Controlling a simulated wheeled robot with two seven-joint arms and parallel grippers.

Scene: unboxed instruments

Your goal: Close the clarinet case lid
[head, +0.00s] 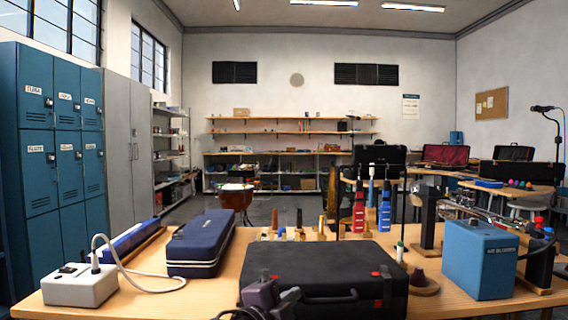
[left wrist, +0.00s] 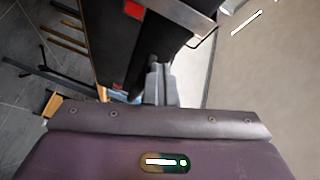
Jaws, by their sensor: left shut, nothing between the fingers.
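A black case (head: 325,262) with red latches and a carry handle lies at the front middle of the table. Its lid looks down over the base; I cannot tell whether it is fully shut. My left gripper (head: 291,296) is at the case's front side, left of the handle, with its fingers shut and empty. In the left wrist view the shut fingers (left wrist: 160,84) point at the dark case (left wrist: 105,45), whose red latches show beside them. I cannot tell whether they touch it. My right gripper is not in view.
A closed dark blue case (head: 200,245) and a white box with a cable (head: 80,284) stand to the left. A blue air blower (head: 479,260) stands to the right. Stands and small instrument parts (head: 320,228) line the back.

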